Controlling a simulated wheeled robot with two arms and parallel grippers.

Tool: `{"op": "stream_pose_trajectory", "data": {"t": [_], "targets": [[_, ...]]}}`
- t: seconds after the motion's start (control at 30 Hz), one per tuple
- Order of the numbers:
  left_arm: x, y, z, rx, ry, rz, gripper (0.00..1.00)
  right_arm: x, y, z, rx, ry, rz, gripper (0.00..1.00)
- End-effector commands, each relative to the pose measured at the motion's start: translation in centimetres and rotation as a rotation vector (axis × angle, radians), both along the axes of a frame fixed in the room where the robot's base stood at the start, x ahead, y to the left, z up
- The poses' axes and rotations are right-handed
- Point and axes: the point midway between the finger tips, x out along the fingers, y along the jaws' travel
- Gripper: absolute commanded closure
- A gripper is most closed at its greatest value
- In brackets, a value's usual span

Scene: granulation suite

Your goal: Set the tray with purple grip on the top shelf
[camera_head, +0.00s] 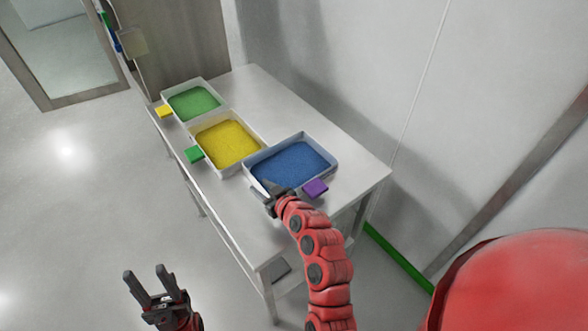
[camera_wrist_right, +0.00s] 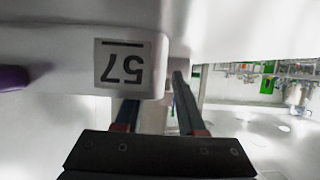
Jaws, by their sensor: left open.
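The tray with purple grip (camera_head: 331,171) holds blue granules and sits on the near end of the steel table. Its purple grip (camera_head: 315,187) sticks out at the near side. My right gripper (camera_head: 268,187) is at the tray's near-left corner. In the right wrist view, the two fingers of my right gripper (camera_wrist_right: 158,98) are apart near a white tray wall (camera_wrist_right: 60,52) labelled 57, with a bit of purple grip (camera_wrist_right: 12,77) at the left edge. Whether they touch the wall is unclear. My left gripper (camera_head: 144,270) is open and empty above the floor. I cannot make out a top shelf.
A yellow-filled tray (camera_head: 207,130) with a green grip (camera_head: 194,154) and a green-filled tray (camera_head: 170,97) with a yellow grip (camera_head: 164,111) stand farther along the table (camera_head: 230,220). A wall runs behind the table. The floor at left is clear.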

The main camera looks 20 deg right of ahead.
Motion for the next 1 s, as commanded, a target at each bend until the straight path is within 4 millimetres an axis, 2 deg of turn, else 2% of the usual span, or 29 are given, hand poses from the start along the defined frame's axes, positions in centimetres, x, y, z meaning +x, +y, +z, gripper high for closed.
{"op": "stream_pose_trajectory", "data": {"t": [0.1, 0.33, 0.5, 0.57, 1.0], "targets": [[0.01, 0.0, 0.4, 0.0, 0.0, 0.0, 0.52, 0.92, 0.3, -0.14, 0.0, -0.001, 0.0, 0.61], [-0.01, 0.0, 0.33, 0.0, 0.0, 0.0, 0.52, 1.03, 0.32, -0.35, -0.001, -0.002, -0.001, 0.61], [0.0, 0.0, 0.32, 0.0, 0.0, 0.0, 0.52, 1.01, 0.31, -0.35, -0.001, -0.002, -0.001, 0.92], [0.0, 0.0, 0.32, 0.0, 0.0, 0.0, 0.52, 1.01, 0.32, -0.34, -0.001, -0.002, -0.001, 1.0], [0.0, -0.01, 0.32, 0.0, 0.0, 0.0, 0.52, 0.99, 0.32, -0.36, -0.001, -0.001, -0.001, 1.0]]}}
